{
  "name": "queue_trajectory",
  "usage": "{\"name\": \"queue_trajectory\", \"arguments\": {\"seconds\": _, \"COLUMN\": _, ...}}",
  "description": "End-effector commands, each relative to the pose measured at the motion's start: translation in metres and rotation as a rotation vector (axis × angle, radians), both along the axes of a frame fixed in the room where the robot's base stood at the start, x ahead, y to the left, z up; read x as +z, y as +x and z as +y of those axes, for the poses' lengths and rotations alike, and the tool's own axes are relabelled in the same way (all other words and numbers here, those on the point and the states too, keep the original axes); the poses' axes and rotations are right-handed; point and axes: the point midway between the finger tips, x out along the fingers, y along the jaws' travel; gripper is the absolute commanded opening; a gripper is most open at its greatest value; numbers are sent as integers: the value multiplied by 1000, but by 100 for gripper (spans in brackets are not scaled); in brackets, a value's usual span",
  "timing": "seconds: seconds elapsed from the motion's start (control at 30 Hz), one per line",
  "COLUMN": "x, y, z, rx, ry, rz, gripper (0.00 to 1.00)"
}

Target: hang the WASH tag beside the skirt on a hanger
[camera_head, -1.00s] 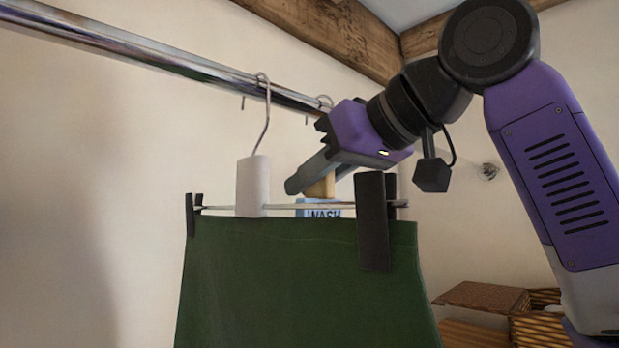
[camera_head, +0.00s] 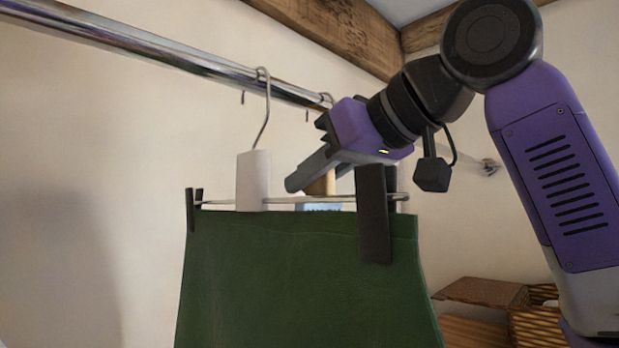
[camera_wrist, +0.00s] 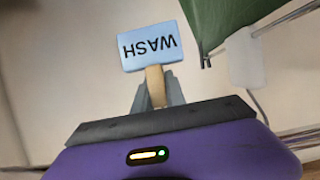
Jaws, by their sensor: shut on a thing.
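The WASH tag (camera_wrist: 150,47) is a light blue plate with dark letters on a wooden piece (camera_wrist: 155,85). My gripper (camera_wrist: 156,92) is shut on that wooden piece in the wrist view. In the head view my gripper (camera_head: 312,183) is behind the hanger bar, and only a sliver of the blue tag (camera_head: 318,206) shows above the skirt. The green skirt (camera_head: 290,270) hangs from dark clips on a hanger (camera_head: 254,180) with a white block and a wire hook. The skirt (camera_wrist: 225,20) is right of the tag in the wrist view, apart from it.
A chrome rail (camera_head: 180,62) runs from upper left toward the back, carrying the hanger's hook. Another hook shows behind it near my gripper. Wicker baskets (camera_head: 535,325) and a brown lid stand at lower right. The wall at left is bare.

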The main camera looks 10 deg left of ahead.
Motion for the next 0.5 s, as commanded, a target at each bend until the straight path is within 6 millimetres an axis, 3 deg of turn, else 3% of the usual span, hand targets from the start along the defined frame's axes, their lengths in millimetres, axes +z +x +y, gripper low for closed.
{"name": "queue_trajectory", "arguments": {"seconds": 0.03, "x": -4, "y": 0, "z": 0, "rx": 1, "ry": -6, "rz": 6, "gripper": 0}}
{"name": "queue_trajectory", "arguments": {"seconds": 0.07, "x": -4, "y": 0, "z": 0, "rx": 1, "ry": -6, "rz": 7, "gripper": 20}}
{"name": "queue_trajectory", "arguments": {"seconds": 0.17, "x": -4, "y": 0, "z": 0, "rx": 1, "ry": -6, "rz": 6, "gripper": 40}}
{"name": "queue_trajectory", "arguments": {"seconds": 0.5, "x": -2, "y": -1, "z": -1, "rx": 0, "ry": -4, "rz": 3, "gripper": 41}}
